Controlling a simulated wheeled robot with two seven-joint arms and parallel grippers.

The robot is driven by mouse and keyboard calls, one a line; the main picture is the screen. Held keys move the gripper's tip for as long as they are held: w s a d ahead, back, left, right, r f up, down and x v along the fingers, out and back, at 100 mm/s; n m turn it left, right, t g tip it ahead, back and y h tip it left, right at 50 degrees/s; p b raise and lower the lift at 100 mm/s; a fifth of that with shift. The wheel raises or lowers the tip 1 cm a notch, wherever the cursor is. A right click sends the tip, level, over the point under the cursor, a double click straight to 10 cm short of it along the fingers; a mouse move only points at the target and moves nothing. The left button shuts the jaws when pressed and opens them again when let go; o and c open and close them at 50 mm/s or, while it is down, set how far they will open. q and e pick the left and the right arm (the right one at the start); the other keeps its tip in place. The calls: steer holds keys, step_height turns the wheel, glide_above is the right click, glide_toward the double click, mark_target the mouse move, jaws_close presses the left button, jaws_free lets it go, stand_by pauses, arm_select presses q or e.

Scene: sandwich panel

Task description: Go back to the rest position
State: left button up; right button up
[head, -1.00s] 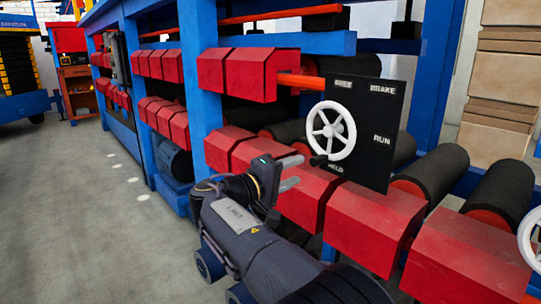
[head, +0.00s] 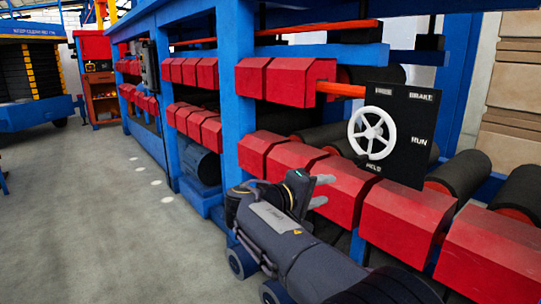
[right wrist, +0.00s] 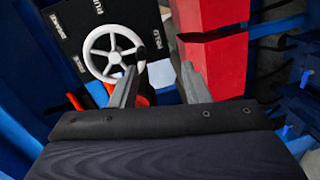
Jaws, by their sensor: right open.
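My right gripper (head: 322,190) is open and empty. It is in front of the lower row of red housings, below and to the left of the white handwheel (head: 372,133). The handwheel sits on a black panel (head: 418,150) lettered BRAKE, RUN and HELD. In the right wrist view the two fingers (right wrist: 158,88) are apart with nothing between them. There the handwheel (right wrist: 113,52) lies beyond the fingertips, apart from them as far as I can tell. My left gripper is in neither view.
Red housings (head: 400,220) and dark rollers (head: 470,170) line the blue machine frame (head: 226,90) close to my right arm. Open grey floor (head: 90,220) lies to the left. A red cabinet (head: 97,75) and a blue lift (head: 35,75) stand far back left.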

steer(key=s+d+f+m+g+y, duration=0.1)
steer(key=s+d+f+g+y, duration=0.3)
steer(key=d+f, duration=0.5)
steer(key=s+d+f+m+g+y, duration=0.2)
steer(key=s+d+f+y, duration=0.3)
steer(key=s+d, duration=0.45)
steer(key=s+a+f+m+t+y, duration=0.1)
steer(key=s+a+f+m+y, duration=0.25)
steer(key=s, duration=0.75)
steer(key=s+a+f+m+t+y, duration=0.1)
steer(key=s+a+f+y, duration=0.4)
steer(key=s, duration=0.7)
step_height(320, 180, up, 22)
steer(key=a+p, duration=0.1)
steer(key=p, duration=1.8)
steer(key=shift+f+p, duration=0.15)
steer(key=shift+p, duration=0.2)
steer(key=shift+n+h, duration=0.25)
